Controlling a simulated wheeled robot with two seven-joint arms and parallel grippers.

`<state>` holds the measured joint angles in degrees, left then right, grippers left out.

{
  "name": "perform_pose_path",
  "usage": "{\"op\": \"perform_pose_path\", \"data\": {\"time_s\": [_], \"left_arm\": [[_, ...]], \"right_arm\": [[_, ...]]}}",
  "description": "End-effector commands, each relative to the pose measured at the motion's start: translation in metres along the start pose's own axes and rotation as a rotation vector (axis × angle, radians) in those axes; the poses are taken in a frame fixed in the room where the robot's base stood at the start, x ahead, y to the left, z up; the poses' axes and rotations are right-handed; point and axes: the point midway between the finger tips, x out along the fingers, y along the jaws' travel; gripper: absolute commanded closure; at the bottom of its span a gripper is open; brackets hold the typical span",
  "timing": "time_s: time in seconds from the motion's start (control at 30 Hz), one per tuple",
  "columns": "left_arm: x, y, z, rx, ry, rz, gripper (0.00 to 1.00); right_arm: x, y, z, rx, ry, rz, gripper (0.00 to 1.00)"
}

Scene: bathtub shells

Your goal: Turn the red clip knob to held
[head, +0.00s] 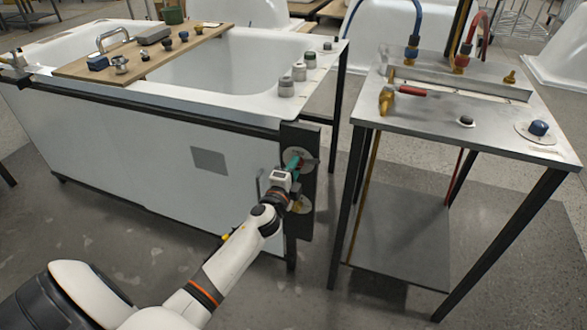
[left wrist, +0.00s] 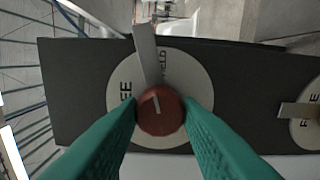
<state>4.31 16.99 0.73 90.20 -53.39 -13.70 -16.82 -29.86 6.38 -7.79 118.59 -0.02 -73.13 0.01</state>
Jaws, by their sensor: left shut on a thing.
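The red clip knob (left wrist: 160,118) sits on a round pale dial plate (left wrist: 198,75) marked FREE at left and HELD at upper right. A flat metal bar (left wrist: 145,50) runs up from the knob and lies just left of the HELD lettering. A short pale mark on the knob points nearly up, leaning slightly left. My left gripper (left wrist: 162,104) has its teal fingers shut on the knob, one at each side. In the head view my left gripper (head: 292,164) is at the dark end panel (head: 309,222), hiding the knob. My right gripper is not in view.
The white tub (head: 130,135) carries a wooden board (head: 75,68) with several fittings. A metal table (head: 480,140) with hoses and valves stands to the right.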

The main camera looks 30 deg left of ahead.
Motion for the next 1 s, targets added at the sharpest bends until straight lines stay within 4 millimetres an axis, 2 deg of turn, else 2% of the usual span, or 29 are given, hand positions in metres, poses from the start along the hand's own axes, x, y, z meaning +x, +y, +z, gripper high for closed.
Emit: {"op": "perform_pose_path", "data": {"time_s": [0.2, 0.43, 1.0], "left_arm": [[0.000, 0.000, 0.001, 0.153, -0.001, -0.001, 0.91], [0.000, -0.001, 0.001, 0.254, -0.002, -0.001, 0.91], [-0.001, -0.002, 0.001, 0.300, -0.003, -0.002, 0.91]], "right_arm": [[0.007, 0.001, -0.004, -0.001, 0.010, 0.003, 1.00], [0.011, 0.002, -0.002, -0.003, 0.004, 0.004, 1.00], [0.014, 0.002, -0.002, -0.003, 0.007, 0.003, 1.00]]}}
